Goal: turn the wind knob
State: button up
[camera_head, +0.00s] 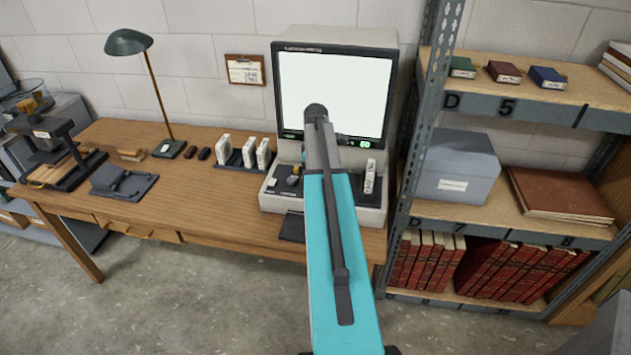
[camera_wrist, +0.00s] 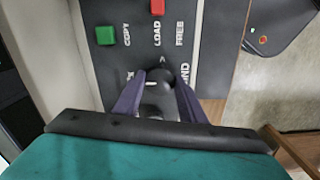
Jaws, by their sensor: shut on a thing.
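The wind knob (camera_wrist: 160,78) is dark and round, and sits on the dark control panel (camera_wrist: 119,65) in the wrist view. The label beside it is partly covered, with "IND" readable. My gripper (camera_wrist: 160,90) is shut on the knob, one purple-grey finger on each side. In the head view the panel belongs to a beige reader (camera_head: 334,40) with a lit white screen. My turquoise arm reaches in front of it and hides my gripper and the knob there.
A green button (camera_wrist: 105,35) marked COPY and a red control (camera_wrist: 157,6) near LOAD and FREE lie close by. White boxes (camera_head: 248,152) stand left of the reader on the wooden desk (camera_head: 200,190). A metal shelf (camera_head: 412,150) stands close on the right.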

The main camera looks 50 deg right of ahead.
jog(key=shift+s, duration=0.1)
jog(key=o, duration=1.1)
jog(key=shift+c, duration=0.2)
jog(key=shift+r, duration=0.2)
jog(key=shift+r+b, duration=0.3)
jog(key=shift+r, duration=0.5)
notch_tip(320, 180, up, 12)
jog(key=b, duration=0.2)
jog(key=shift+f, duration=0.1)
